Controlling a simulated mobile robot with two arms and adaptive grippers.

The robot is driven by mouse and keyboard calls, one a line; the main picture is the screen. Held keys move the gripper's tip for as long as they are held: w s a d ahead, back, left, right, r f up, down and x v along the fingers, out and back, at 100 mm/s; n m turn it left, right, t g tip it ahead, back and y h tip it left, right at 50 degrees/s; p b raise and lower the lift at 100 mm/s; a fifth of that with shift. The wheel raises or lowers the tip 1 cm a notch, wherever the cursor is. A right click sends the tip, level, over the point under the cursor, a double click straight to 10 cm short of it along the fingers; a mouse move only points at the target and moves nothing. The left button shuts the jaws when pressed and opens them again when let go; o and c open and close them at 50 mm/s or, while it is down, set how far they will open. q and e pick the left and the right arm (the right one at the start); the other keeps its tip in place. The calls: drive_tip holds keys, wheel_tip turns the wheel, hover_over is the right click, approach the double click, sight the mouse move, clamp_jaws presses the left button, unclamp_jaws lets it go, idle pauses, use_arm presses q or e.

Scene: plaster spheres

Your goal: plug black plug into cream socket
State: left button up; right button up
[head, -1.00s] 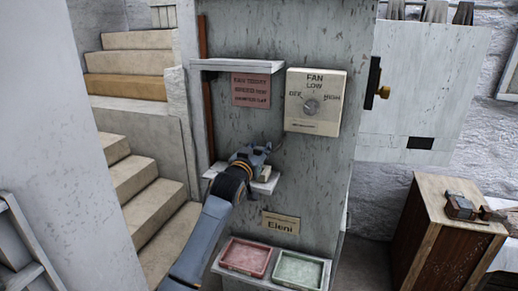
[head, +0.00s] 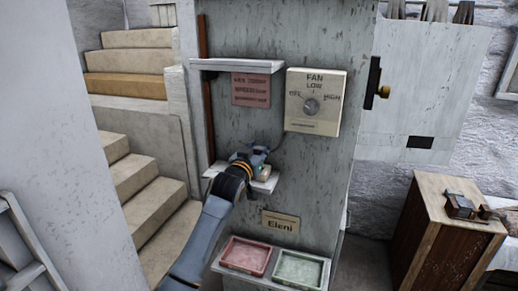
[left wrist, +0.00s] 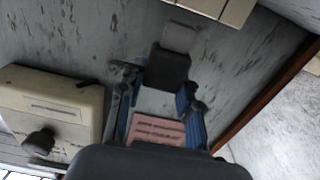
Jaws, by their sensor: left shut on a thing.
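My left gripper (head: 257,158) is in front of the grey panel, just above the small white shelf (head: 266,186). In the left wrist view its blue-padded fingers (left wrist: 162,92) are shut on the black plug (left wrist: 168,66), a dark block with a lighter grey part at its far end. In the head view the gripper hides most of the plug. A cream block (left wrist: 222,9), which looks like the cream socket, is at the top edge of the left wrist view, apart from the plug. I cannot see its openings. My right gripper does not show.
The cream fan box (head: 313,103) with a knob is right of the gripper; a thin dark cord runs below it. An upper white shelf (head: 237,66) overhangs a red sign (head: 251,91). Red (head: 245,256) and green (head: 299,270) trays are below. Stairs are at left.

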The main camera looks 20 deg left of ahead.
use_arm(q)
drive_tip(key=shift+f+b, duration=0.55)
drive_tip(key=shift+f, duration=0.95)
drive_tip(key=o, duration=1.2)
drive_tip(key=shift+o, duration=0.2)
drive_tip(key=shift+r, duration=0.1)
drive_tip(key=shift+r+p, duration=1.85)
drive_tip(key=shift+r, duration=0.1)
drive_tip(key=shift+f, duration=0.1)
